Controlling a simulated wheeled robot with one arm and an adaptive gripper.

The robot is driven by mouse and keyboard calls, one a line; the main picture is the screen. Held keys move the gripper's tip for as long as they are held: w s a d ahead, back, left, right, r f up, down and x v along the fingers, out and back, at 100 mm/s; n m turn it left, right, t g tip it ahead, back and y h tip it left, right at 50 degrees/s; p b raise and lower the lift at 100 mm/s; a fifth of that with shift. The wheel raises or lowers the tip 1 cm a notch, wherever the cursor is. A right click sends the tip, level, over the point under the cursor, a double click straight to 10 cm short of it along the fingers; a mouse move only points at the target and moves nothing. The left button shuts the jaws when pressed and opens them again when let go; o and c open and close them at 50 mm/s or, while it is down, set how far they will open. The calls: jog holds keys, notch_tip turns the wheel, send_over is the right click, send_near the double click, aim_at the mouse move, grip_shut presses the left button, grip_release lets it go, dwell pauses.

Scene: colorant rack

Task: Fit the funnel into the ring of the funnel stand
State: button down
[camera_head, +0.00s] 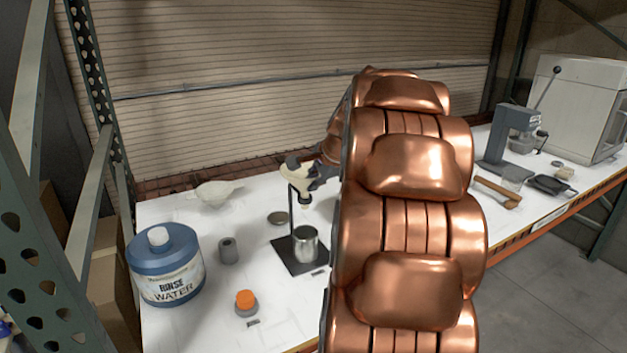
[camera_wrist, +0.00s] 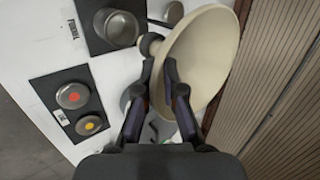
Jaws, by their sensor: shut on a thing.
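The cream funnel (camera_head: 296,172) is at the top of the funnel stand (camera_head: 290,218) in the head view, wide mouth up and spout down. My gripper (camera_head: 313,178) is shut on it from the right. The stand has a thin black post and a flat black base with a metal cup (camera_head: 305,245) on it. In the wrist view the funnel (camera_wrist: 208,55) lies at the fingertips of my gripper (camera_wrist: 160,75), its narrow end toward the cup (camera_wrist: 117,28). The ring is not clearly visible, so I cannot tell whether the spout is inside it.
A rinse water jug (camera_head: 166,268), a grey cylinder (camera_head: 228,251), an orange-capped jar (camera_head: 246,302) and a pale bowl-like piece (camera_head: 216,193) stand to the left. A black tray (camera_wrist: 50,88) holds two round containers. A grey machine (camera_head: 512,140) stands to the right.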

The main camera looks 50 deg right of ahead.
jog(key=shift+f+b, duration=0.35)
jog(key=shift+f, duration=0.55)
jog(key=c, duration=1.2)
grip_release()
jog(key=v, duration=1.2)
